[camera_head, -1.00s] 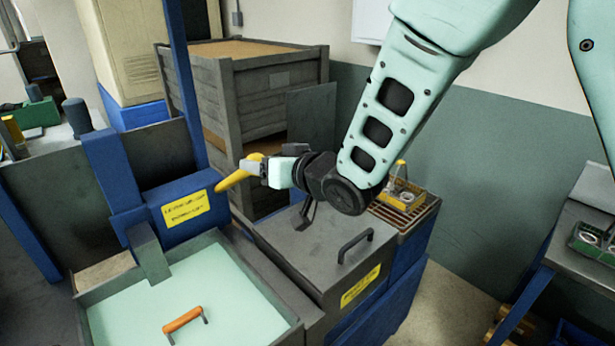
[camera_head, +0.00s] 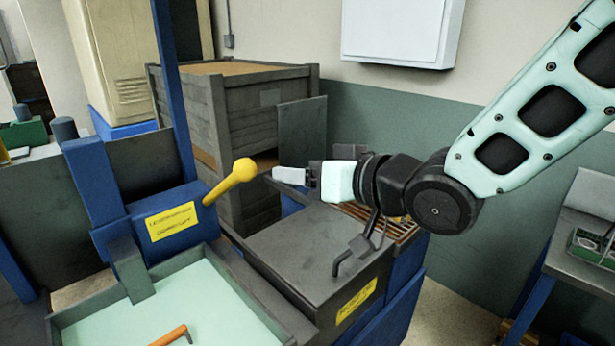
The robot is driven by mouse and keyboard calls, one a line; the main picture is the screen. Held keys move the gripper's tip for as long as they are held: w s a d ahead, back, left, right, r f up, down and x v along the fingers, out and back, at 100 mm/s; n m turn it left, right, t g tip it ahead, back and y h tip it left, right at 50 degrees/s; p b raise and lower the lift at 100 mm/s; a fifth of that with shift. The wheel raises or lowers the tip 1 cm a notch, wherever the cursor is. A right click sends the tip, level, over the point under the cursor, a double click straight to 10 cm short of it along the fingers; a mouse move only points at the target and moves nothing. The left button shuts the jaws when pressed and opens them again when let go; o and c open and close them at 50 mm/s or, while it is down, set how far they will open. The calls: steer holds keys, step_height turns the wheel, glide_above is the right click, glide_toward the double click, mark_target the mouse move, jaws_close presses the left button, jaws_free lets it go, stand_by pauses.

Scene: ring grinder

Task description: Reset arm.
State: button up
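My gripper (camera_head: 290,176) is at the end of the teal arm, in the middle of the head view, above the dark grey lidded box of the machine. It points left, and its tip is apart from the yellow knobbed lever (camera_head: 232,180), with a gap between them. I see the fingers edge-on as one pale block, so their opening does not show. No object is visible in the gripper. The lever leans up and right from the blue machine housing (camera_head: 172,225).
A grey lid (camera_head: 290,265) with a black handle lies below my arm. A tray (camera_head: 150,300) with an orange handle is at front left. A wooden crate (camera_head: 235,115) stands behind. A side table (camera_head: 585,235) is at right. A white wall cabinet (camera_head: 400,30) hangs behind.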

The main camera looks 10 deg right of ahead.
steer(key=s+d+f+n+g+h, duration=0.1)
steer(key=s+d+f+g+h, duration=0.1)
steer(key=s, duration=0.5)
steer(key=s+d+f+n+g+h, duration=0.1)
steer(key=s+d+f+g+h, duration=0.1)
steer(key=s+f+g+h, duration=0.2)
steer(key=s+d+f+n+g+h, duration=0.1)
steer(key=s+f+g, duration=0.4)
steer(key=s, duration=0.6)
steer(key=shift+d+f+g+h, duration=0.35)
steer(key=shift+d+g+h, duration=0.15)
steer(key=shift+d+h, duration=0.3)
